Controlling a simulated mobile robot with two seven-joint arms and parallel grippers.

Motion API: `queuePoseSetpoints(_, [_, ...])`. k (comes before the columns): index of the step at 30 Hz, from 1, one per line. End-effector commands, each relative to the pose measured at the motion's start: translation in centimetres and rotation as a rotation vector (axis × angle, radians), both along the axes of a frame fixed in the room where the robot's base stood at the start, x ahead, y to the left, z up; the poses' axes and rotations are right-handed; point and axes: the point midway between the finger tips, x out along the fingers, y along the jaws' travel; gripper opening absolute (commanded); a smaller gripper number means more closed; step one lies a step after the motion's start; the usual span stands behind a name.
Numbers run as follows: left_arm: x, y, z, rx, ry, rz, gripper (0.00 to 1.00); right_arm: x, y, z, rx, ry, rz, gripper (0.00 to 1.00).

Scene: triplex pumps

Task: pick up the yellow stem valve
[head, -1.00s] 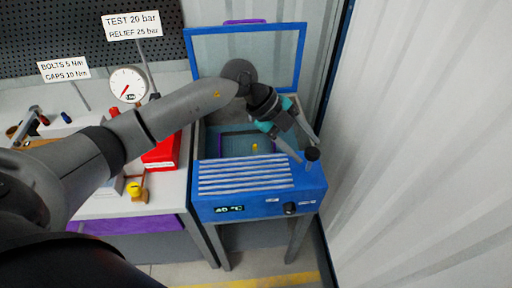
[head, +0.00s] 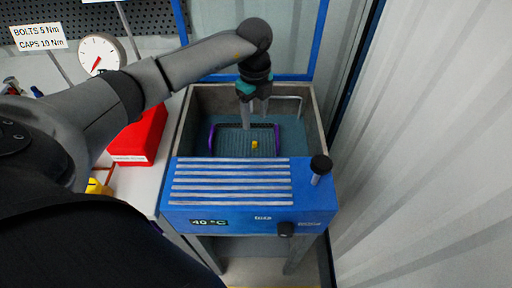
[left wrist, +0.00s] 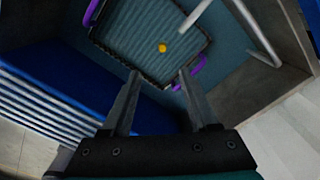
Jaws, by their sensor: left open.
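The yellow stem valve (head: 254,145) is a small yellow piece in the mesh basket (head: 225,150) with purple handles, inside the blue tank. In the left wrist view the valve (left wrist: 162,48) lies on the basket floor, beyond the fingertips. My left gripper (head: 255,124) is above the tank opening, pointing down, slightly behind the valve in the head view. It also shows in the left wrist view (left wrist: 160,75), its two fingers apart with nothing between them. My right gripper is not in view.
The blue tank (head: 240,222) has a slatted top, a knob post (head: 318,170) and grey inner walls. A bent metal rod (head: 299,103) stands inside. A red bin (head: 140,135) and pressure gauge (head: 100,54) are on the left bench. A corrugated wall is close on the right.

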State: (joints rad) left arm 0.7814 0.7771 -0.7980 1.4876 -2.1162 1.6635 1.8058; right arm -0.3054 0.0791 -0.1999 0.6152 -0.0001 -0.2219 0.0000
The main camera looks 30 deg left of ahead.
Motion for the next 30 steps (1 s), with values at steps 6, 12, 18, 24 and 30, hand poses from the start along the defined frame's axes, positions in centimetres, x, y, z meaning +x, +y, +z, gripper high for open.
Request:
queuePoseSetpoints(6, [-0.1, 0.0, -5.1, -0.001, 0.005, 0.000, 0.60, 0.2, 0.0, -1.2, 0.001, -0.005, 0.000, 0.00])
queuePoseSetpoints(12, [0.0, 0.0, -7.6, -0.001, 0.002, -0.001, 0.60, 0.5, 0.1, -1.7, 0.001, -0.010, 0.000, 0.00])
queuePoseSetpoints(18, [0.2, 0.1, -8.9, -0.001, 0.001, 0.000, 0.60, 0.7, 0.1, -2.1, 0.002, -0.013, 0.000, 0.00])
queuePoseSetpoints(24, [0.6, 0.5, -11.8, -0.002, 0.003, -0.001, 0.60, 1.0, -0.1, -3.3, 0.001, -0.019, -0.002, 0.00])
queuePoseSetpoints(30, [0.6, 0.6, -13.1, -0.001, 0.000, -0.001, 0.60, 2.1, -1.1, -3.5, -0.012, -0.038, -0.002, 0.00])
